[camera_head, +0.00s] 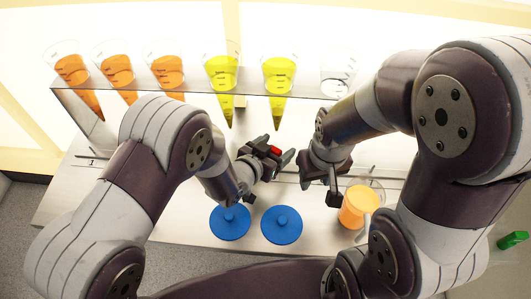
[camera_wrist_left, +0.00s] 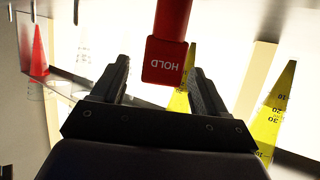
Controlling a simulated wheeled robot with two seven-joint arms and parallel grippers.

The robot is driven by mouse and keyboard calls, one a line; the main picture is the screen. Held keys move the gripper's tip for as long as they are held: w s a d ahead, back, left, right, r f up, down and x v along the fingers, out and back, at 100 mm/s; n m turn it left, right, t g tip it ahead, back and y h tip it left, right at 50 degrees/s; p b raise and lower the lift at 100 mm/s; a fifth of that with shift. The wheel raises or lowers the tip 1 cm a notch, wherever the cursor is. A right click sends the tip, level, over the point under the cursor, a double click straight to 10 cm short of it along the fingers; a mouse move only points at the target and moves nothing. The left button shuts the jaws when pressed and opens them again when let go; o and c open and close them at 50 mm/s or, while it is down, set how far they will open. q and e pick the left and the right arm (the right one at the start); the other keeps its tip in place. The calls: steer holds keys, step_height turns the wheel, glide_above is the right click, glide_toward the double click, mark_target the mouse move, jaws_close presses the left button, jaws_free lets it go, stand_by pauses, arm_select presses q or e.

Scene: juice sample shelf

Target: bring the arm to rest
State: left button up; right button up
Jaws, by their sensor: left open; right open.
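My left gripper (camera_head: 279,153) is open in front of the shelf, near the middle of the head view. A red piece (camera_head: 275,150) shows at its fingers. In the left wrist view a red tag marked "HOLD" (camera_wrist_left: 170,60) lies in line with the gap between the open fingers (camera_wrist_left: 157,70). I cannot tell whether it touches them. My right gripper (camera_head: 320,190) is open, pointing down, apart from the left one and left of a beaker of orange juice (camera_head: 358,207). I see nothing held in it.
A clear shelf (camera_head: 140,94) holds orange cones (camera_head: 118,75), yellow cones (camera_head: 279,75) and a clear one (camera_head: 338,75). Two blue lids (camera_head: 230,222) (camera_head: 282,225) lie on the pale counter (camera_head: 185,220). A green object (camera_head: 512,240) is at far right.

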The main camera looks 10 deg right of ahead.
arm_select(q)
steer(key=v, duration=1.1)
steer(key=s+a+f+g+y, duration=0.1)
steer(key=a+f+y, duration=0.1)
steer(key=f, duration=0.1)
steer(key=s+a+f+g+y, duration=0.1)
steer(key=f, duration=0.1)
steer(key=shift+s+a+f+g+y+p, duration=0.15)
steer(key=shift+s+a+g+y+p, duration=0.15)
steer(key=shift+p, duration=0.1)
steer(key=a, duration=0.1)
steer(key=a+n+g+y+p, duration=0.1)
steer(key=s+a+y, duration=0.1)
steer(key=a, duration=0.1)
steer(key=shift+r+g, duration=0.3)
steer(key=s+a+r+n+g+y+p, duration=0.3)
steer(key=a+r+n+p, duration=0.5)
steer(key=a+r, duration=0.8)
step_height(320, 180, up, 2)
steer(key=shift+s+r+g+y+p, duration=0.15)
steer(key=shift+g+y+p, duration=0.25)
steer(key=shift+y+p, duration=0.25)
